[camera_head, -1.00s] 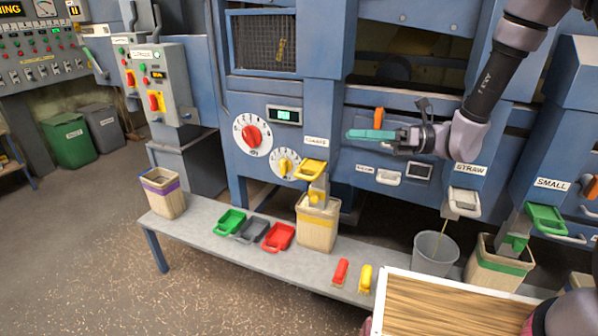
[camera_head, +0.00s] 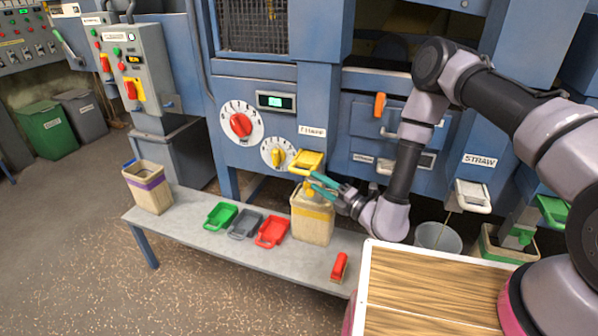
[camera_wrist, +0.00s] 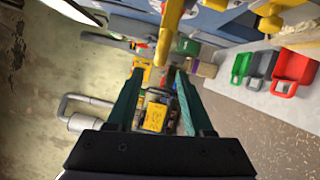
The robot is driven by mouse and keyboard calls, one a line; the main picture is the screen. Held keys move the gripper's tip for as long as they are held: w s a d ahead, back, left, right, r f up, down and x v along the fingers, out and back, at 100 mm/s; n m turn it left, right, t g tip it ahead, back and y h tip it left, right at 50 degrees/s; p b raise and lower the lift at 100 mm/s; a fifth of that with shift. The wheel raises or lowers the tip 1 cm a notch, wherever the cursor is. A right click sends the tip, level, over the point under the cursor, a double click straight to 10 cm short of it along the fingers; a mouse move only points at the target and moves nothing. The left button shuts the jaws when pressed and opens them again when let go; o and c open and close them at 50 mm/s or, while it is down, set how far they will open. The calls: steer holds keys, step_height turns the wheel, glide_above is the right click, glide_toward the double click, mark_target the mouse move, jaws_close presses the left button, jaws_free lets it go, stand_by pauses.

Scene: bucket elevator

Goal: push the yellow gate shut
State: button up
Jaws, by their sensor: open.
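The yellow gate (camera_head: 306,161) is on a chute at the front of the blue machine, above a pale bucket with a yellow band (camera_head: 312,222). Yellow material shows between the gate and the bucket's mouth. My gripper (camera_head: 324,184) has its teal fingers apart and is empty. It is just below and to the right of the gate, over the bucket's rim; I cannot tell whether it touches the gate. In the wrist view the open fingers (camera_wrist: 155,95) frame the background, and yellow parts (camera_wrist: 172,25) show at the top, probably of the gate.
The grey bench (camera_head: 190,230) carries a purple-banded bucket (camera_head: 148,187), green (camera_head: 221,215), grey (camera_head: 244,225) and red (camera_head: 272,231) scoops, and a red-handled brush (camera_head: 339,267). A white-rimmed wooden tray (camera_head: 400,300) is in front. The straw chute (camera_head: 472,197) is to the right.

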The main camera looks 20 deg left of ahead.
mark_target(300, 170)
steer(key=x, duration=0.7)
steer(key=shift+w+a, duration=0.15)
steer(key=shift+a, duration=0.2)
jaws_close()
stand_by(1.0)
